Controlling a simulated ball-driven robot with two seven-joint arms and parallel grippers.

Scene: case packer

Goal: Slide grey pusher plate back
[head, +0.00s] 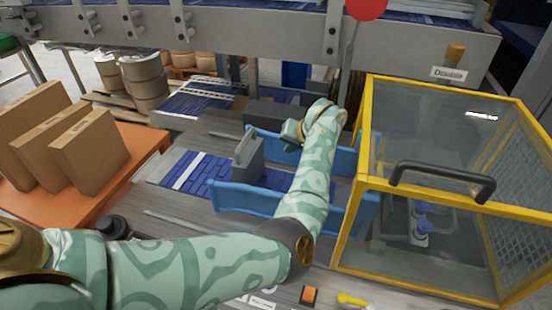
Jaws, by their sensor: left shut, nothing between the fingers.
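The grey pusher plate (248,159) stands upright between two blue side rails, at the left end of the lane over the blue slatted belt. My left arm reaches across from the left, over the near blue rail (272,197). My left gripper (289,134) is shut and empty, to the right of the plate near the far blue rail (343,158). A gap shows between it and the plate in the picture. The wrist and forearm hide part of the lane. My right gripper is not in view.
A yellow-framed clear guard (350,215) with a black handle (440,177) stands at the right. Brown cartons (89,152) stand on an orange table (130,178) at left. A grey conveyor frame (265,38) crosses the back. A red disc (366,8) is above.

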